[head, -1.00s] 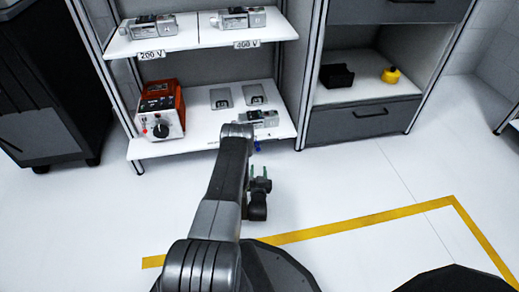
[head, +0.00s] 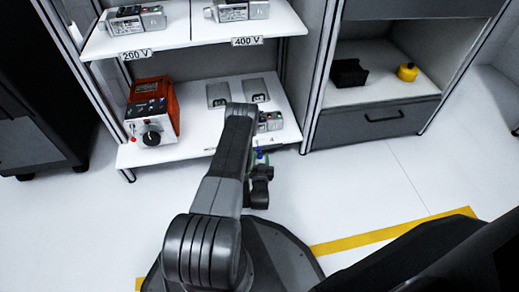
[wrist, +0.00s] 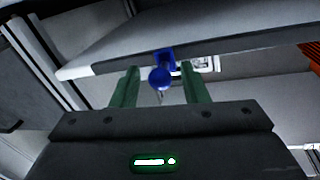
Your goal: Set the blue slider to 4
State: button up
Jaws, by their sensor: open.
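The blue slider (wrist: 160,75) shows in the wrist view as a round blue knob on a square blue bracket at the shelf's front edge. It lies between and just beyond the two green fingertips of my gripper (wrist: 160,82), which are open and apart from each other. In the head view a small bit of the blue slider (head: 260,155) shows at the front edge of the lower shelf, close to my gripper (head: 259,172). My arm hides part of that area. I cannot read the slider's scale or its setting.
An orange-red device with a black dial (head: 153,112) stands on the left of the lower shelf (head: 165,154). Grey units stand on the upper shelf above labels 200 V and 400 V. A yellow object (head: 407,72) and a black holder (head: 349,73) are in the right cabinet. The floor in front is clear.

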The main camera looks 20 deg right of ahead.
jog(key=shift+w+d, duration=0.15)
jog(key=shift+w, duration=0.1)
grip_shut()
jog(key=shift+d, duration=0.2)
jog(key=d, duration=0.2)
jog(key=s+d, duration=0.1)
jog(key=d, duration=0.3)
jog(key=shift+s+d, duration=0.35)
jog(key=shift+d, duration=0.1)
grip_release()
jog(key=shift+d, duration=0.15)
jog(key=shift+s, duration=0.1)
